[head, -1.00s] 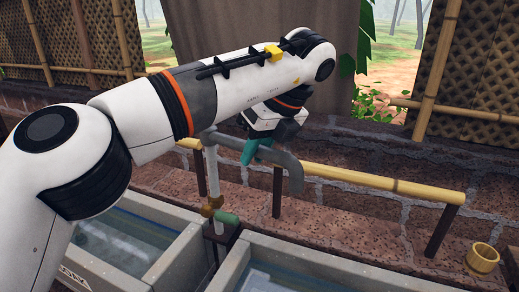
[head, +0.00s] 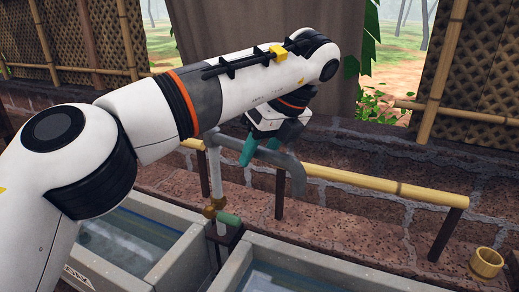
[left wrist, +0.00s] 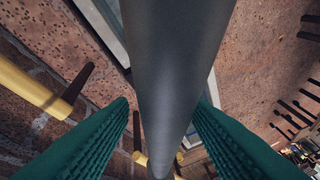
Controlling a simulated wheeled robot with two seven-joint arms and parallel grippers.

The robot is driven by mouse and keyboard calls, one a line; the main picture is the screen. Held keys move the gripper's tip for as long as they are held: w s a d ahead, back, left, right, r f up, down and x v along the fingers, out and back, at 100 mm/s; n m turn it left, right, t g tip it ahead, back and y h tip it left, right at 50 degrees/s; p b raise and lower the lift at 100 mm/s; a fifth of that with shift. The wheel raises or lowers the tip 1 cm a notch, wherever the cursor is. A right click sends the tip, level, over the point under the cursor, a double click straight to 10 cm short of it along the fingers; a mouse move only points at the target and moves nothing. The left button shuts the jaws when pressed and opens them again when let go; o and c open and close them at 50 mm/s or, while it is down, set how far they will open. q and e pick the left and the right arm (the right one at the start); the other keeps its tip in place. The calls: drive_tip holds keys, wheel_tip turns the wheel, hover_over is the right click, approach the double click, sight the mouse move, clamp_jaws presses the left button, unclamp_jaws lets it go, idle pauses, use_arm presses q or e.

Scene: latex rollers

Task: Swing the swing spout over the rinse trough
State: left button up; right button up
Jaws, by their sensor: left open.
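The grey swing spout (head: 297,172) reaches right from the top of an upright pale pipe (head: 215,172) and bends down at its outlet end. My left gripper (head: 259,148) is at the middle of the spout, with its teal fingers pointing down. In the left wrist view the spout (left wrist: 172,60) runs between the two open fingers (left wrist: 160,140), with a finger on each side. Two stone troughs with water stand below, a left one (head: 185,255) and a right one (head: 345,265). I cannot tell which is the rinse trough. My right gripper is not in view.
A bamboo rail (head: 385,185) on dark posts runs behind the pipe and spout. A brass-coloured fitting (head: 214,207) and a green part (head: 229,218) are low on the pipe. A bamboo cup (head: 486,262) stands on the brick ledge at the right.

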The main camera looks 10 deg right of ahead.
use_arm(q)
drive_tip(key=p+v, duration=0.6)
drive_tip(key=v, duration=0.1)
drive_tip(key=shift+r, duration=0.15)
drive_tip(key=shift+d, duration=0.1)
